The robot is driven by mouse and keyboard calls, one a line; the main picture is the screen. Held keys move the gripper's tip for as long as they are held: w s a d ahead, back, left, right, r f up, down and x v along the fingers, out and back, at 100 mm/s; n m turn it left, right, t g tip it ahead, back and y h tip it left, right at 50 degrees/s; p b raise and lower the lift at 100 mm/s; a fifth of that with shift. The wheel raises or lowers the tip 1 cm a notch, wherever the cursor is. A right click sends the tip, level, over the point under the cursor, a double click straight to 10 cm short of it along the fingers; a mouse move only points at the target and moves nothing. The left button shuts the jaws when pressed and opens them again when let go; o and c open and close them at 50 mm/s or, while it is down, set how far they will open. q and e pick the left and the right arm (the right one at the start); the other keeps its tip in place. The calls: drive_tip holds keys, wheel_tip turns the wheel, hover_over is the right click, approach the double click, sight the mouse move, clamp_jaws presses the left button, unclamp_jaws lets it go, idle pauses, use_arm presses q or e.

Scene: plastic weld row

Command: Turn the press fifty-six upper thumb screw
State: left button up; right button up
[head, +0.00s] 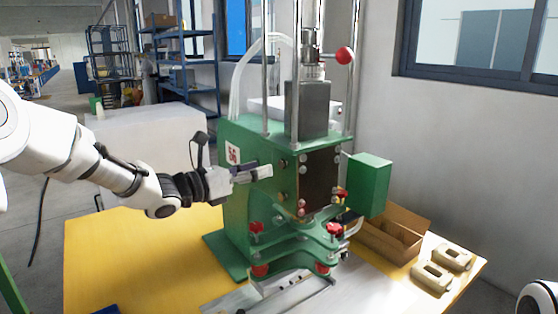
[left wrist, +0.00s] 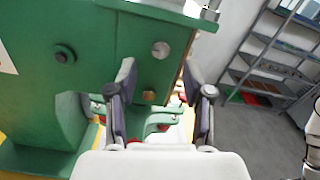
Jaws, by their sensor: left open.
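The green press (head: 240,200) stands on the yellow table with a "56" label (head: 233,154) on its side. Two small round screws show on its side, an upper one (head: 283,163) and a lower one (head: 282,195). In the left wrist view a silvery screw (left wrist: 160,49) sits above a brass one (left wrist: 149,96). My left gripper (head: 264,172) is open beside the press, its fingertips close to the upper screw. In the left wrist view the brass screw appears between the open fingers (left wrist: 164,90) and the silvery one above them. Contact cannot be told. My right gripper is out of view.
Red knobs (head: 256,228) stick out on the press's lower plates. A green box (head: 369,184) juts from its right side. A cardboard box (head: 395,232) and beige parts (head: 433,277) lie at the right. The yellow table (head: 130,260) is mostly clear at the left.

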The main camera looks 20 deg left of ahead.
sight(281, 165)
use_arm(q)
drive_tip(key=x, duration=0.2)
drive_tip(key=p+x, duration=0.1)
drive_tip(key=x, duration=0.2)
drive_tip(key=shift+w+d+f, duration=0.1)
drive_tip(key=shift+w+f, duration=0.05)
drive_tip(key=shift+f, duration=0.1)
drive_tip(key=shift+s+r, duration=0.25)
drive_tip(key=shift+s, duration=0.1)
drive_tip(key=shift+c, duration=1.4)
drive_tip(key=shift+s, duration=0.1)
drive_tip(key=c, duration=0.5)
clamp_jaws()
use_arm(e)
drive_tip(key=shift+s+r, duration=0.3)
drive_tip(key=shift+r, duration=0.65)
use_arm(q)
drive_tip(key=shift+f, duration=0.15)
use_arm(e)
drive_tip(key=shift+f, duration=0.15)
